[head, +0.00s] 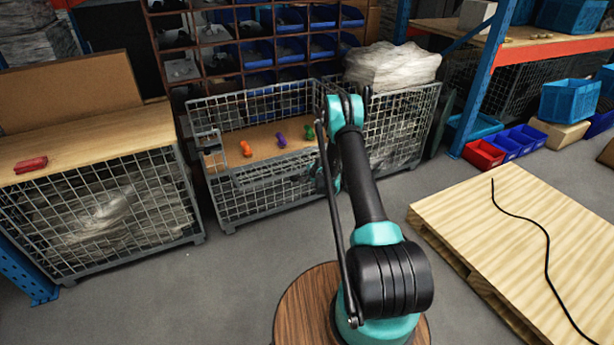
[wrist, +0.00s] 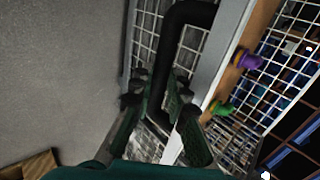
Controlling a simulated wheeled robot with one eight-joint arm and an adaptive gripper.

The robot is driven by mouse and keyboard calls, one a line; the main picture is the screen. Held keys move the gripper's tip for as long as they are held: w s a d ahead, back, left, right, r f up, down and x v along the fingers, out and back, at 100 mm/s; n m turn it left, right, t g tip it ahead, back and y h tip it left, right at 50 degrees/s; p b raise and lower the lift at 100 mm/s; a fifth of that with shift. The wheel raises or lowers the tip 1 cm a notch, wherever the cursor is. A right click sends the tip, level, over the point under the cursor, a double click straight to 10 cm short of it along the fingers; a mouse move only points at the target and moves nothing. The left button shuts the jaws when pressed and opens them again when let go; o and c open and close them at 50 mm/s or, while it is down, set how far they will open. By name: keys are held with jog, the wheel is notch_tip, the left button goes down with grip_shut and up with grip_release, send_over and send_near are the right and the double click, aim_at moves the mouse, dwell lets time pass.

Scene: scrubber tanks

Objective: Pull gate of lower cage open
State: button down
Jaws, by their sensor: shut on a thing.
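The wire mesh cage (head: 262,190) stands in the middle of the head view, with a grey metal frame and a wooden surface inside. Its front mesh panel and grey frame bar (wrist: 222,60) also show in the wrist view. A thick black curved bar, like a handle (wrist: 165,60), runs along the mesh beside that frame bar. My gripper (wrist: 157,92) has its two fingers on either side of the black bar and is shut on it. In the head view my arm hides most of the gripper and the contact. I cannot tell there how far the gate stands open.
Orange (head: 246,149), purple (head: 281,140) and green (head: 309,132) items lie on the cage's wooden surface. A wood-topped cage (head: 110,215) stands at left, another cage (head: 405,125) at right. A wooden pallet (head: 520,235) lies at right. Grey floor (head: 180,290) is clear in front.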

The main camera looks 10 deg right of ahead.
jog(key=shift+s+d+f, duration=0.15)
jog(key=shift+s+f, duration=0.05)
jog(key=shift+f, duration=0.55)
jog(key=c, duration=1.4)
grip_release()
jog(key=shift+r, duration=0.1)
jog(key=shift+w+r+v, duration=0.1)
jog(key=shift+r+v, duration=0.05)
jog(key=shift+v, duration=3.05)
jog(key=shift+w+r+v, duration=0.1)
jog(key=shift+w+v, duration=0.05)
jog(key=shift+v, duration=3.05)
